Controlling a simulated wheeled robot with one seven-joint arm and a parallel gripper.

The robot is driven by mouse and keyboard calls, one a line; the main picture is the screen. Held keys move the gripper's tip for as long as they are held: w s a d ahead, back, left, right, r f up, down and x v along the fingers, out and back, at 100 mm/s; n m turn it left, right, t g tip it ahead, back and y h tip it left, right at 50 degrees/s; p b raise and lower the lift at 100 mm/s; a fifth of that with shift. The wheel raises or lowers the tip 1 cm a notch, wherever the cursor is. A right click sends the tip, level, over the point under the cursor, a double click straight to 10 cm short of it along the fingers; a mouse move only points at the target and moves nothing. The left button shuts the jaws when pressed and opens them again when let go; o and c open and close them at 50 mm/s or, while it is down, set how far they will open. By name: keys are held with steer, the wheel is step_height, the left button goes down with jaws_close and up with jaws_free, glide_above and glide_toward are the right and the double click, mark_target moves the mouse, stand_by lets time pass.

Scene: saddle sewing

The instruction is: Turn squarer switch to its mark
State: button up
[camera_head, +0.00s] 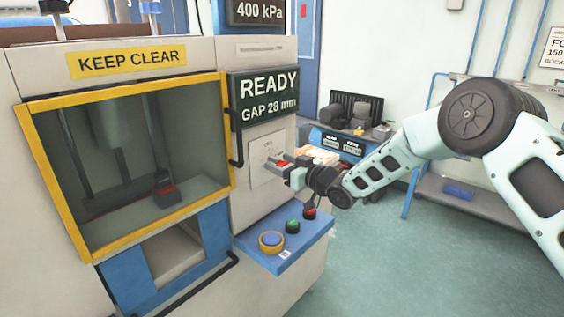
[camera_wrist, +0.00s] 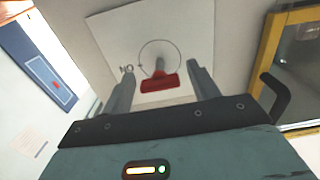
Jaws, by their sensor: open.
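The squarer switch is a red handle (camera_wrist: 160,83) on a short grey shaft, in front of a pale plate (camera_wrist: 185,28) with a thin circle drawn on it. Lettering that looks like "NO" or "ON", seen turned, stands beside the circle in the wrist view. My gripper (camera_wrist: 160,80) is open, with one finger on each side of the red handle and a visible gap at both sides. In the head view my gripper (camera_head: 279,164) is at the plate (camera_head: 264,155) on the machine's front, and it partly hides the switch.
A black door handle (camera_head: 235,138) and the yellow-framed window (camera_head: 228,130) lie left of the plate. Open floor lies right.

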steer(key=c, duration=1)
